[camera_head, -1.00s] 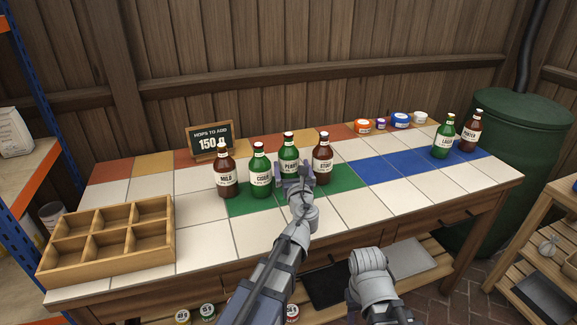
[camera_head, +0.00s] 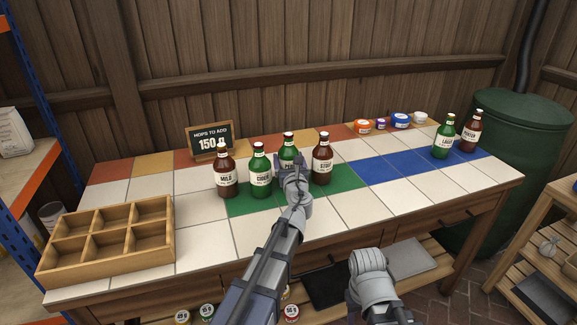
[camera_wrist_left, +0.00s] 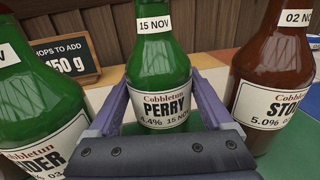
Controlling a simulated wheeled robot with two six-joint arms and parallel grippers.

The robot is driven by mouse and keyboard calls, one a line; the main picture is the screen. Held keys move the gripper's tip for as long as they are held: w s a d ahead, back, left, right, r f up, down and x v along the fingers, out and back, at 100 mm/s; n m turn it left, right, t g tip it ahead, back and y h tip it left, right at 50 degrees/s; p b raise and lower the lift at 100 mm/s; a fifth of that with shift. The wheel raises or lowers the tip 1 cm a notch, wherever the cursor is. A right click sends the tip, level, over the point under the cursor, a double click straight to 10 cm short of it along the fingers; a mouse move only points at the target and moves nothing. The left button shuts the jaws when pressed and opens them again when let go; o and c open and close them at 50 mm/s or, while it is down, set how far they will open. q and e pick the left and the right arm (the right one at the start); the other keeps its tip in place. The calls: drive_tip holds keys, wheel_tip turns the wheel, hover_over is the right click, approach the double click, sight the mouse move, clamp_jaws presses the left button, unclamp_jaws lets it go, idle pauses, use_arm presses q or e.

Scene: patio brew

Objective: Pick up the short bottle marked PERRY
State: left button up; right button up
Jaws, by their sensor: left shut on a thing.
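The green bottle marked PERRY (camera_head: 288,147) stands upright on the green tiles between the CIDER and STOUT bottles. Its label and a 15 NOV neck tag show clearly on the PERRY bottle in the left wrist view (camera_wrist_left: 160,75). My left gripper (camera_head: 293,168) is shut on it, with one finger on each side of the bottle; the gripper also shows in the left wrist view (camera_wrist_left: 160,118). The bottle's base is hidden behind the gripper. My right arm shows at the lower middle right in the head view, but its fingers cannot be made out.
Close on the left stands the green CIDER bottle (camera_head: 260,172), then the brown MILD bottle (camera_head: 225,172). The brown STOUT bottle (camera_head: 322,160) is close on the right. An empty wooden crate (camera_head: 105,272) sits at the left. Front white tiles are clear.

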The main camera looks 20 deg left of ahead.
sight(288, 133)
use_arm(q)
clamp_jaws()
idle(0.3)
drive_tip(key=shift+r, duration=0.1)
wheel_tip(288, 133, up, 10)
drive_tip(key=p, duration=1)
